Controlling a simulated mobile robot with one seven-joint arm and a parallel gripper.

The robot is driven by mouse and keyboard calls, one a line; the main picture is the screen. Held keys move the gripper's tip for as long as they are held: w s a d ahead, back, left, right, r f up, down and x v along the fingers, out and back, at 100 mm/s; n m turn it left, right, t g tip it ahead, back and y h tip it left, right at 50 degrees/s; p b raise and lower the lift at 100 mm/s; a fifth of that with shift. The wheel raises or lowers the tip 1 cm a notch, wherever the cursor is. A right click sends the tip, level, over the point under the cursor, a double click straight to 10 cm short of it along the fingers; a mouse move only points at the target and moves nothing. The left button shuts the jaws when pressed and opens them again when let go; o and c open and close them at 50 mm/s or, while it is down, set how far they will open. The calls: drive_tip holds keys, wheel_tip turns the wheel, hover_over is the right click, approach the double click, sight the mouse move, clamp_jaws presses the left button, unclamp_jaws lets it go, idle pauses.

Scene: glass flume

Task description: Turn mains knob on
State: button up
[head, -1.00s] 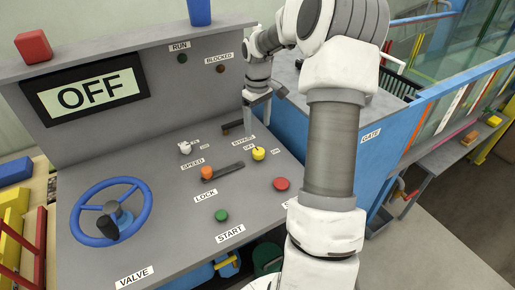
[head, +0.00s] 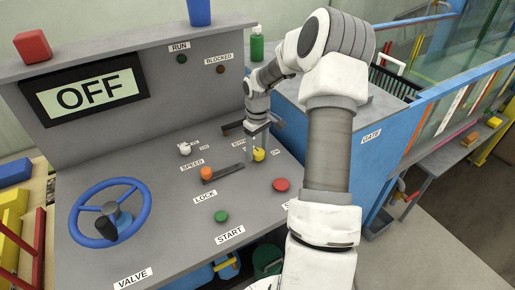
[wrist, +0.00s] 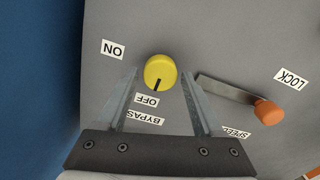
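A white knob (head: 184,148) sits at the upper middle of the grey console, with small labels beside it too small to read; it is not in the wrist view. My gripper (head: 256,147) is right of it, over a yellow knob (head: 259,154) whose label reads BYPASS, partly cut off in the wrist view. There the yellow knob (wrist: 160,72) lies between the tips of my open gripper (wrist: 159,80). Its black mark points toward OFF; the ON label (wrist: 113,49) is to its left. I cannot tell whether the fingers touch it. The display (head: 86,96) reads OFF.
An orange lever knob (head: 206,173) on a slot is left of my gripper, also in the wrist view (wrist: 269,112). A red button (head: 281,185), green button (head: 221,216) and blue valve wheel (head: 110,212) are on the console. A raised back panel stands behind.

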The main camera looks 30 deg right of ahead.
clamp_jaws()
drive_tip(key=m+b, duration=0.1)
drive_tip(key=m, duration=0.3)
drive_tip(key=shift+m, duration=0.3)
drive_tip(key=m, duration=0.4)
drive_tip(key=shift+d+m+b, duration=0.15)
drive_tip(key=shift+m+b, duration=0.15)
drive_tip(key=m, duration=0.4)
drive_tip(key=shift+r, duration=0.1)
drive_tip(key=shift+m, duration=2.4)
drive_tip(key=shift+s+d, duration=0.1)
drive_tip(key=shift+o, duration=1.5)
unclamp_jaws()
